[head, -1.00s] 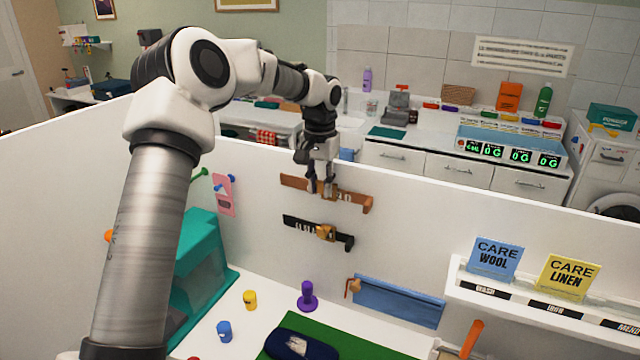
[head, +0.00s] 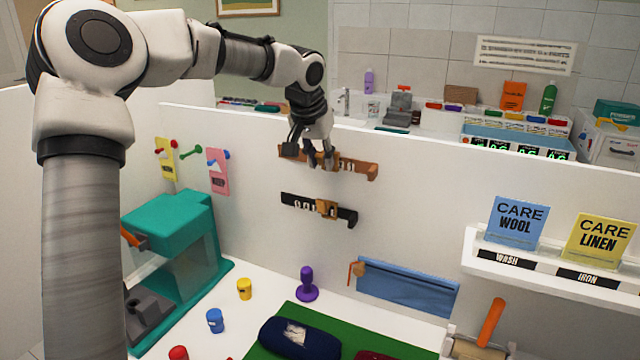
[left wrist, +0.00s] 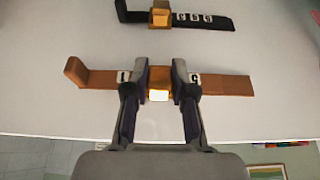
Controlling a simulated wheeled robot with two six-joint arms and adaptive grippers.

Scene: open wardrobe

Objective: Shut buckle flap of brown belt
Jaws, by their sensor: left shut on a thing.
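The brown belt (head: 363,169) is mounted level on the white panel, with a raised end at its right in the head view. It also shows in the left wrist view (left wrist: 225,86), with white number tiles on it. My left gripper (head: 320,163) is at the belt, its fingers on either side of the golden buckle. In the left wrist view the fingers (left wrist: 159,78) are shut on this buckle (left wrist: 159,84), whose lower face looks bright. The fingers partly cover it, and I cannot tell the flap's angle. My right gripper is not in view.
A black belt (head: 296,202) with a golden buckle hangs just below. A blue cloth strip (head: 405,287) and a purple knob-shaped item (head: 307,285) are lower down. A teal machine (head: 170,240) stands left; a shelf with care cards (head: 515,222) is at right. Bare panel surrounds the belts.

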